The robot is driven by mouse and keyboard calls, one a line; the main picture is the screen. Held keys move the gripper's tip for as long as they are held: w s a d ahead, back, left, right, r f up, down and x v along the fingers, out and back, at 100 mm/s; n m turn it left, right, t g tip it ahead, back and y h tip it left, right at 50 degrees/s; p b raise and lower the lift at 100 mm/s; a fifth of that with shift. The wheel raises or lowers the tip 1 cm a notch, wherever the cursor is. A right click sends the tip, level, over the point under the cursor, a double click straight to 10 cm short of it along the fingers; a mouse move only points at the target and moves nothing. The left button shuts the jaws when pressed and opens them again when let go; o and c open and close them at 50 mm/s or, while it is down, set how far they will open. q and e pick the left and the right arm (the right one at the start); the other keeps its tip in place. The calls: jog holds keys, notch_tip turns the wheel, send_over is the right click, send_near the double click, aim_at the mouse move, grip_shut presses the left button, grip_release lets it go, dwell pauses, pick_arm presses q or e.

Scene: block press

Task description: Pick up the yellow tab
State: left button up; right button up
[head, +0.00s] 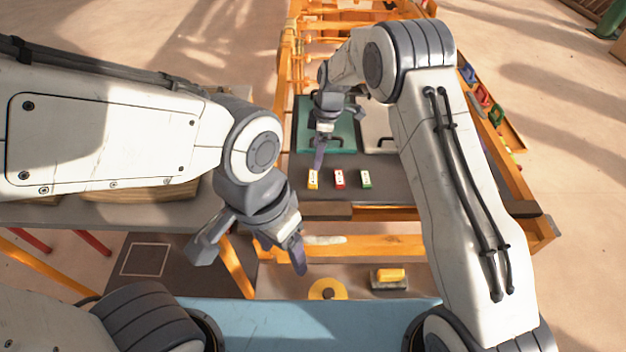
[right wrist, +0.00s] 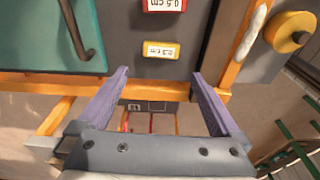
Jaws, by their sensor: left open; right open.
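The yellow tab (head: 313,180) lies on the dark tabletop, leftmost in a row with a red tab (head: 339,180) and a green tab (head: 365,180). In the right wrist view the yellow tab (right wrist: 160,51), with a white printed label, shows ahead of and between the fingertips. My right gripper (right wrist: 158,76) is open and empty, with purple finger pads, and is apart from the tab. In the head view the right gripper (head: 339,134) hangs just behind the row. My left gripper (head: 250,257) is open and empty, in front of the table.
A teal panel (head: 335,147) with a handle and a grey panel (head: 378,130) lie behind the tabs. An orange frame edges the table. A yellow disc (head: 328,289) and a yellow block (head: 391,275) are near the blue surface (head: 300,325) in front.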

send_over(313, 177)
jog(key=f, duration=0.4)
jog(key=shift+d+f, duration=0.3)
jog(key=shift+d, duration=0.05)
jog(key=shift+a+f+p, duration=0.2)
jog(key=shift+f+p, duration=0.4)
jog(key=shift+f, duration=2.1)
jog(key=c, duration=1.1)
jog(key=shift+r, duration=0.1)
jog(key=shift+r, duration=0.45)
jog(key=r, duration=0.2)
jog(key=r+b, duration=0.1)
jog(key=shift+w+d+r, duration=0.2)
jog(key=shift+w, duration=0.1)
jog(key=shift+w+d+r+b, duration=0.15)
jog(key=shift+w+d+r, duration=0.9)
jog(key=shift+w, duration=0.45)
jog(key=shift+w+d+r+b, duration=0.2)
jog(key=shift+w+d+r, duration=0.75)
jog(key=shift+w, duration=0.6)
jog(key=shift+w+d+r+b, duration=0.15)
jog(key=shift+w+d+r, duration=0.65)
jog(key=shift+w+r, duration=0.6)
